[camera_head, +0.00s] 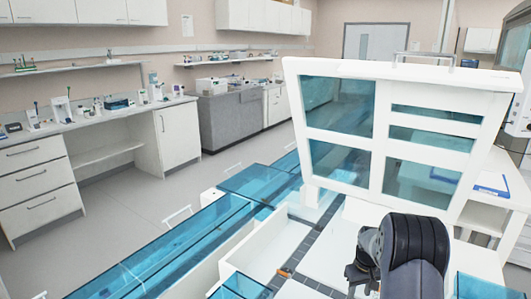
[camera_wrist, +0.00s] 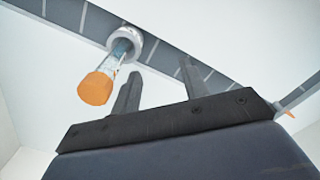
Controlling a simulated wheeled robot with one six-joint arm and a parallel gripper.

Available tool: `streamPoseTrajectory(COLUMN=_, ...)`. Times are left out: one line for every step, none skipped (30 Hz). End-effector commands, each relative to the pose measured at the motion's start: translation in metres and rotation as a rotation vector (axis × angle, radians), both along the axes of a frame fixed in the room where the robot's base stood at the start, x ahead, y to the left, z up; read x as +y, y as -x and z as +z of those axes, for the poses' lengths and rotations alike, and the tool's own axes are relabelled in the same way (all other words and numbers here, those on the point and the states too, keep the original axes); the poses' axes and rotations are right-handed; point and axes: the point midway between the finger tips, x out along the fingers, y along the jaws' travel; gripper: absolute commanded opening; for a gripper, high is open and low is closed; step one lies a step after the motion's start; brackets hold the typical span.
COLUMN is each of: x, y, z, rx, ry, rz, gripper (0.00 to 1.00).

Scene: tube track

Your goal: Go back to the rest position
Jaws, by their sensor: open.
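My gripper (camera_wrist: 160,68) is open in the wrist view, with nothing between its two dark fingers. A clear tube with an orange cap (camera_wrist: 95,88) is beside the left finger, apart from it. The tube's far end sits in a white ring-shaped holder (camera_wrist: 126,43) on a grey track (camera_wrist: 180,60) with pale cross lines. In the head view my gripper (camera_head: 361,279) is low at the right of centre, partly hidden by my dark wrist, over the white machine interior.
A white panel with blue windows (camera_head: 345,175) stands raised behind my arm. Blue-topped covers (camera_head: 160,250) run along the left of the track channel (camera_head: 292,268). A lab bench (camera_head: 95,120) lines the left wall, with open grey floor (camera_head: 130,195) before it. A small orange piece (camera_wrist: 289,114) shows at the right in the wrist view.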

Motion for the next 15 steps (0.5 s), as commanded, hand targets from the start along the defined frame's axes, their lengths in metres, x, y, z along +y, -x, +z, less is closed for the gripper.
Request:
streamPoseTrajectory(x=0.009, y=-0.006, z=0.0, rx=0.0, ry=0.0, rz=0.004, gripper=0.43)
streamPoseTrajectory(x=0.014, y=-0.009, z=0.0, rx=0.0, ry=0.0, rz=0.004, gripper=0.43)
streamPoseTrajectory(x=0.02, y=-0.013, z=0.0, rx=0.0, ry=0.0, rz=0.003, gripper=0.43)
streamPoseTrajectory(x=0.024, y=-0.016, z=0.0, rx=0.0, ry=0.0, rz=0.003, gripper=0.43)
streamPoseTrajectory(x=0.028, y=-0.018, z=0.001, rx=0.0, ry=0.0, rz=0.003, gripper=0.43)
streamPoseTrajectory(x=0.033, y=-0.022, z=0.001, rx=0.0, ry=0.0, rz=0.002, gripper=0.43)
streamPoseTrajectory(x=0.036, y=-0.024, z=0.0, rx=0.001, ry=0.0, rz=0.002, gripper=0.43)
streamPoseTrajectory(x=0.039, y=-0.026, z=0.0, rx=0.001, ry=0.0, rz=0.002, gripper=0.43)
streamPoseTrajectory(x=0.042, y=-0.028, z=0.0, rx=0.001, ry=0.0, rz=0.002, gripper=0.43)
streamPoseTrajectory(x=0.044, y=-0.03, z=0.0, rx=0.0, ry=0.0, rz=0.001, gripper=0.43)
streamPoseTrajectory(x=0.046, y=-0.031, z=0.0, rx=0.0, ry=0.0, rz=0.001, gripper=0.43)
streamPoseTrajectory(x=0.048, y=-0.032, z=0.0, rx=0.0, ry=0.0, rz=0.0, gripper=0.43)
streamPoseTrajectory(x=0.049, y=-0.033, z=0.0, rx=0.0, ry=0.0, rz=0.0, gripper=0.43)
streamPoseTrajectory(x=0.05, y=-0.033, z=0.0, rx=0.0, ry=0.0, rz=0.0, gripper=0.43)
streamPoseTrajectory(x=0.05, y=-0.034, z=0.0, rx=0.0, ry=0.0, rz=0.0, gripper=0.43)
